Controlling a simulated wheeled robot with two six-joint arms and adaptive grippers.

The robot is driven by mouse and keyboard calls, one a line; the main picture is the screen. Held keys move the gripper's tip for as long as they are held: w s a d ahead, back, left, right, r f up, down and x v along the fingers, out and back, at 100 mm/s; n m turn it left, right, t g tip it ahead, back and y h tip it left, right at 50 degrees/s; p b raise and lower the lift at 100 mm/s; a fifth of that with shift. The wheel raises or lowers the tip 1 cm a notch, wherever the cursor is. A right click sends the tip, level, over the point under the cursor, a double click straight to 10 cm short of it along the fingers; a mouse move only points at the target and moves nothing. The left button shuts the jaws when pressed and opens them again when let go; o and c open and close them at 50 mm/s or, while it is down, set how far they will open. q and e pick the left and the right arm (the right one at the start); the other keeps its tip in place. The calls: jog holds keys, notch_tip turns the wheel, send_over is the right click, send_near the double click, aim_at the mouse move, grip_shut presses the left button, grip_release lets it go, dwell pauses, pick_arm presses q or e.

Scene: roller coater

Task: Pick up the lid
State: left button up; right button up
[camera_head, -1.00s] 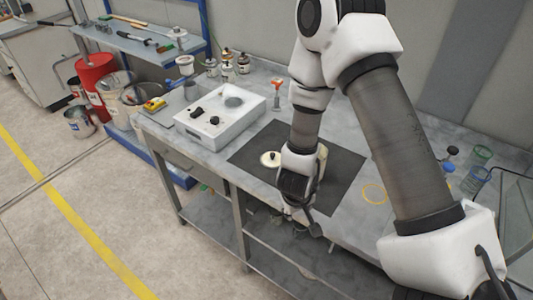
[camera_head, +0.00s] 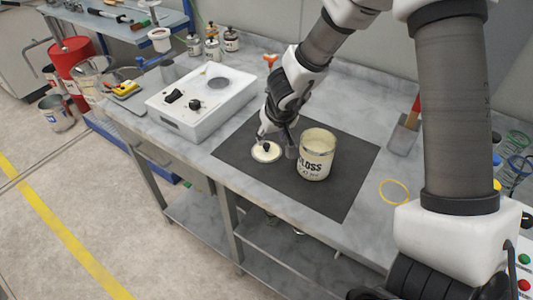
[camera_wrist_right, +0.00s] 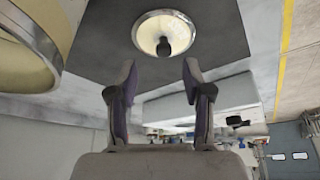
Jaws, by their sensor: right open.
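The lid (camera_head: 267,153) is a round cream disc with a dark knob. It lies flat on the dark mat (camera_head: 345,195), left of an open cream can (camera_head: 316,160) labelled "LOSS". My right gripper (camera_head: 277,142) is beside the lid, its fingers pointing down and open with nothing between them. In the right wrist view the lid (camera_wrist_right: 147,32) with its black knob is just beyond the open fingertips (camera_wrist_right: 159,66), apart from them. The can (camera_wrist_right: 25,55) shows at the left there. My left gripper is not in view.
A white device (camera_head: 206,102) with black knobs stands left of the mat. A yellow ring (camera_head: 393,193) and a red-handled scraper (camera_head: 405,130) are to the right. Jars (camera_head: 212,42) stand at the back. The front of the mat is clear.

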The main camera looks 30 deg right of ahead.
aim_at(267, 144)
jog(key=b+x, duration=0.1)
jog(key=x, duration=0.2)
jog(key=b+x, duration=0.1)
jog(key=x, duration=0.1)
jog(key=shift+w+a+f+b, duration=0.2)
jog(key=shift+w+b, duration=0.05)
jog(key=shift+b, duration=0.1)
jog(key=shift+w+f, duration=0.1)
jog(key=shift+w, duration=0.05)
jog(key=shift+r, duration=0.2)
jog(key=c, duration=0.9)
jog(key=shift+r, duration=0.1)
